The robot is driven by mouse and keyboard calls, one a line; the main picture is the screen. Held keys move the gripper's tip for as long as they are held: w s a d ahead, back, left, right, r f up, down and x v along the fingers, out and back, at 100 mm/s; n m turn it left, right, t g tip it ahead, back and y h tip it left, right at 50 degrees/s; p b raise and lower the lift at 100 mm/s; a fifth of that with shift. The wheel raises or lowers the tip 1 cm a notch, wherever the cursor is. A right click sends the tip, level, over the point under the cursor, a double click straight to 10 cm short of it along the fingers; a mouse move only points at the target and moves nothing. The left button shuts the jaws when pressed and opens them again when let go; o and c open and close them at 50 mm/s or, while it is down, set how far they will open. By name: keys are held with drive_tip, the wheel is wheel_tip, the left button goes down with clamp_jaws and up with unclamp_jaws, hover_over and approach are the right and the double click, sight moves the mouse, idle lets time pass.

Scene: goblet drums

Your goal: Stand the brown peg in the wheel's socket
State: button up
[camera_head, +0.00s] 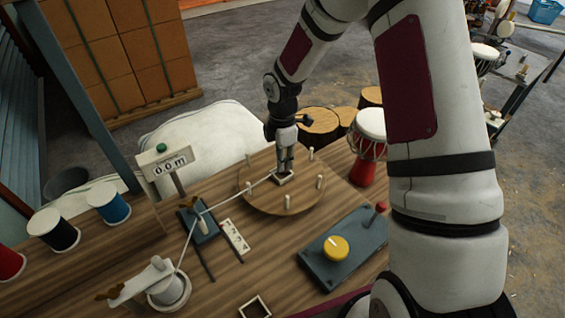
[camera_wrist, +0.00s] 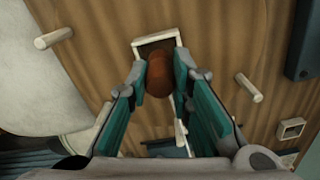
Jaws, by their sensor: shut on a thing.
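The round wooden wheel (camera_head: 262,200) lies on the workbench with several pale pegs standing around its rim. Its square, pale-framed socket (camera_head: 286,178) is on the wheel's top, beneath my gripper (camera_head: 285,165). In the wrist view the brown peg (camera_wrist: 159,76) is between the two fingertips of my gripper (camera_wrist: 160,78), which is shut on it. The peg's far end overlaps the dark opening of the socket (camera_wrist: 141,47). Whether the peg is inside the socket or just above it, I cannot tell.
A white cord runs from a spool (camera_head: 168,290) past a small dark stand to the wheel. A dark control box (camera_head: 345,248) with a yellow knob is at the right. A red drum (camera_head: 367,150) stands behind it. Thread spools (camera_head: 108,202) are at the left.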

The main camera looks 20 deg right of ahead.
drive_tip(key=shift+f, duration=0.85)
drive_tip(key=o, duration=0.9)
drive_tip(key=shift+f, duration=0.1)
drive_tip(key=shift+o, duration=0.2)
